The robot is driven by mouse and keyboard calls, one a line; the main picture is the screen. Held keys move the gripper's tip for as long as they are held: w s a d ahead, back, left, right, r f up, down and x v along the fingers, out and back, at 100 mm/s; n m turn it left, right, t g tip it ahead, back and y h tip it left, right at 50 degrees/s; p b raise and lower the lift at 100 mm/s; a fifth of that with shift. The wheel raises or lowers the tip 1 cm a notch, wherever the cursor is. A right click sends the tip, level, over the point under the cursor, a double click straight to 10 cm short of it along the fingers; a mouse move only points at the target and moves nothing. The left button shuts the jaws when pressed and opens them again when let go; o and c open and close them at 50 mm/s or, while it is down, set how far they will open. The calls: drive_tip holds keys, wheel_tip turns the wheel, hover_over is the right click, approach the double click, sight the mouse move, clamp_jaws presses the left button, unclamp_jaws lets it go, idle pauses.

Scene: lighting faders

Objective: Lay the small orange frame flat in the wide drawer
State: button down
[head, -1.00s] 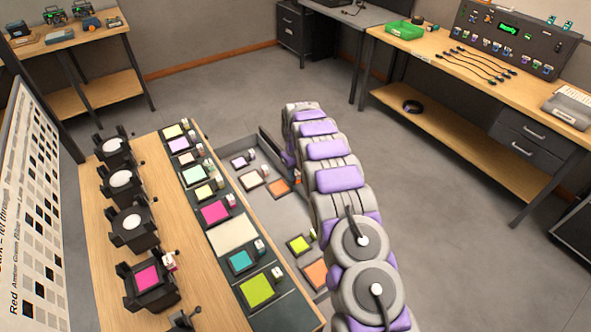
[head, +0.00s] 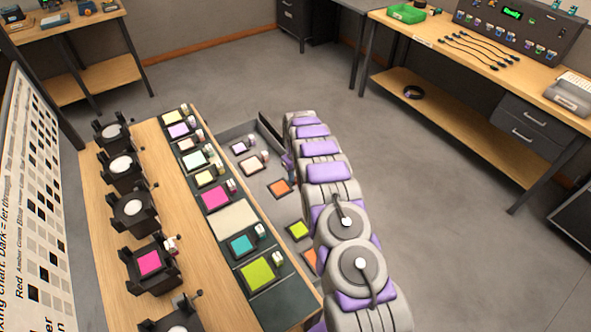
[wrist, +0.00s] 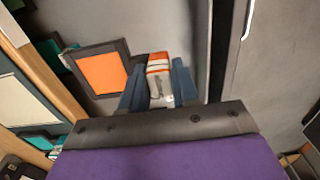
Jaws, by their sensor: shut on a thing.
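The small orange frame (head: 281,187), dark-rimmed with an orange sheet, is in or just above the wide drawer (head: 262,202), low beside my arm. In the wrist view the orange frame (wrist: 103,73) extends left from my gripper (wrist: 160,88). The blue-grey fingers are shut on its white-and-orange tab. The frame looks roughly level over the grey drawer floor, but I cannot tell whether it touches it. In the head view my arm hides the gripper.
A purple frame (head: 240,148), a cream frame (head: 252,165) and a yellow-green frame (head: 298,230) lie in the drawer. Several coloured frames line the bench top (head: 205,255) at left. The drawer's dark end wall (head: 270,135) stands near my arm. The floor at right is clear.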

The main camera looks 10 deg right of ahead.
drive_tip(key=shift+a+f+b, duration=0.1)
drive_tip(key=shift+f+b, duration=0.25)
drive_tip(key=shift+f, duration=3.15)
drive_tip(key=shift+f+b, duration=0.4)
drive_tip(key=shift+f, duration=1)
drive_tip(key=shift+f+b, duration=0.55)
drive_tip(key=shift+f, duration=0.7)
drive_tip(key=c, duration=0.8)
unclamp_jaws()
wheel_tip(320, 180, up, 17)
drive_tip(key=p, duration=0.3)
drive_tip(key=shift+w+r+p, duration=0.1)
drive_tip(key=shift+p, duration=0.25)
wheel_tip(320, 180, up, 7)
drive_tip(key=p, duration=0.3)
drive_tip(key=shift+p, duration=0.4)
